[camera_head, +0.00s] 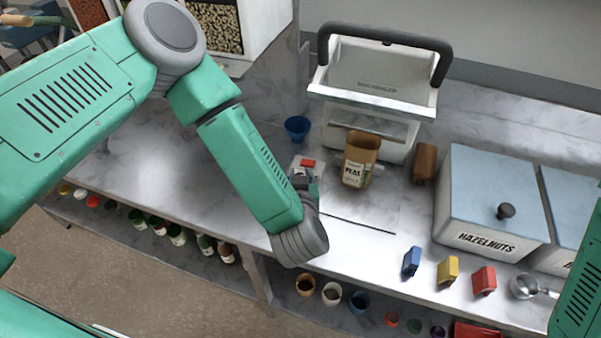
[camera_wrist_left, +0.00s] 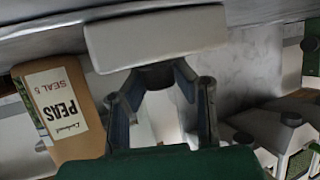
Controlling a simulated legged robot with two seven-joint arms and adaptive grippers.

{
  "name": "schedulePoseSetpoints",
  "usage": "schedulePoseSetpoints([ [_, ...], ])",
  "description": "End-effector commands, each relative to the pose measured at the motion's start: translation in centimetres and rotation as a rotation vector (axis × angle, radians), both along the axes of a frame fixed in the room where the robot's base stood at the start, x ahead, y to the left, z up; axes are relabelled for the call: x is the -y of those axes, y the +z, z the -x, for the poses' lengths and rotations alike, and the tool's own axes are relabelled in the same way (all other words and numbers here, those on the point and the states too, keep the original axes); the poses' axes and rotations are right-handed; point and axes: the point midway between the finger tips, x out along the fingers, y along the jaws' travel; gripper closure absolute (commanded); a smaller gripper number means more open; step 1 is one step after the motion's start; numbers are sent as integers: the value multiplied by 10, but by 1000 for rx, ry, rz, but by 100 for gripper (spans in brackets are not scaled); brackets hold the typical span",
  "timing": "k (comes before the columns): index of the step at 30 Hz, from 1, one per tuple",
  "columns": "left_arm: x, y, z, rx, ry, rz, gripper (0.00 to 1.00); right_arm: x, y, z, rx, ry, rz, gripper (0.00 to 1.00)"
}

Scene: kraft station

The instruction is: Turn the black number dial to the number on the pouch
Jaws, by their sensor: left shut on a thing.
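The brown pouch (camera_head: 361,150) stands on the counter in front of the white bag sealer (camera_head: 374,110). Its label shows PEAS, and in the left wrist view the pouch (camera_wrist_left: 62,110) reads "PEAS SEAL 5". My left gripper (camera_wrist_left: 155,82) is shut on the black number dial (camera_wrist_left: 155,75), just below a pale block (camera_wrist_left: 155,40). The dial's numbers cannot be read. In the head view my left gripper (camera_head: 304,178) is mostly hidden by my wrist, left of the pouch, by a small pale unit with a red part (camera_head: 308,163). My right gripper is out of view; only part of that arm shows.
A blue cup (camera_head: 297,127) stands behind the gripper. A brown block (camera_head: 425,163) is right of the pouch. The hazelnuts bin (camera_head: 487,215) stands at the right, with blue, yellow (camera_head: 448,270) and red small items before it. The counter at the left is clear.

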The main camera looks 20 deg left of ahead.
Motion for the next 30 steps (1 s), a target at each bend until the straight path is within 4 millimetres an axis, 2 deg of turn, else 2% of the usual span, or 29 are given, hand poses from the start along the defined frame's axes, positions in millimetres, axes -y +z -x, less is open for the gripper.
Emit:
schedulePoseSetpoints([
  [13,2,-5,4,-17,6,3,100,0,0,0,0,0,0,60],
  [14,2,-6,4,-18,6,3,74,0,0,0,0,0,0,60],
  [15,2,-6,4,-17,6,3,60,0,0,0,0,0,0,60],
  [16,2,-5,4,-17,6,3,54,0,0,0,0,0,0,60],
  [30,3,-1,5,-8,8,3,54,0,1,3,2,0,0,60],
])
